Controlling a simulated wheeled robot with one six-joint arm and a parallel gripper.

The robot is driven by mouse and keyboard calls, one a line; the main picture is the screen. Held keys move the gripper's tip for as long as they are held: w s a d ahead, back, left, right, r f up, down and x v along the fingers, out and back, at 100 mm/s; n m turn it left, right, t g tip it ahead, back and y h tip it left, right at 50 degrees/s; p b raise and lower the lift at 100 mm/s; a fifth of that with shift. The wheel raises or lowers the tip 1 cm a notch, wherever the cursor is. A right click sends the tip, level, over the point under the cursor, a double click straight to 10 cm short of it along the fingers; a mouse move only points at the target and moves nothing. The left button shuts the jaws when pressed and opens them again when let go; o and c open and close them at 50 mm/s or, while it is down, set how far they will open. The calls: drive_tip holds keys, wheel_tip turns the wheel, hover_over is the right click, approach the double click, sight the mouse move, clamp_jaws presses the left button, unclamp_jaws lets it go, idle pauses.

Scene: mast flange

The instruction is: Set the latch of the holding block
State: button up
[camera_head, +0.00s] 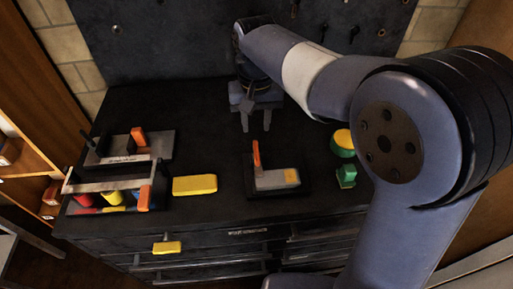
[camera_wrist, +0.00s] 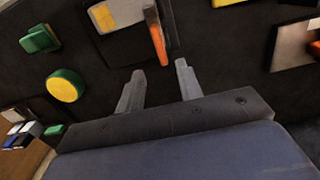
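A grey block with a yellow patch (camera_head: 278,180) sits on a dark base on the bench; it looks like the holding block. An upright orange lever (camera_head: 256,154), likely its latch, rises at its left end. In the wrist view the block (camera_wrist: 122,12) is at the top and the orange lever (camera_wrist: 158,42) stands just beyond the fingertips. My gripper (camera_head: 257,127) is behind the lever in the head view, fingers pointing down. It is open and empty, with a clear gap between the fingers in the wrist view (camera_wrist: 159,70).
A yellow bar (camera_head: 195,185) lies left of the block. Further left are a grey plate with an orange part (camera_head: 138,138) and a tray of coloured items (camera_head: 68,187). A green-and-yellow round piece (camera_head: 342,142) and a small green block (camera_head: 346,176) are to the right.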

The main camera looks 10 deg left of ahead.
sight(257, 149)
wheel_tip(257, 149, down, 10)
drive_tip(key=shift+d+r, duration=0.1)
idle(0.4)
clamp_jaws()
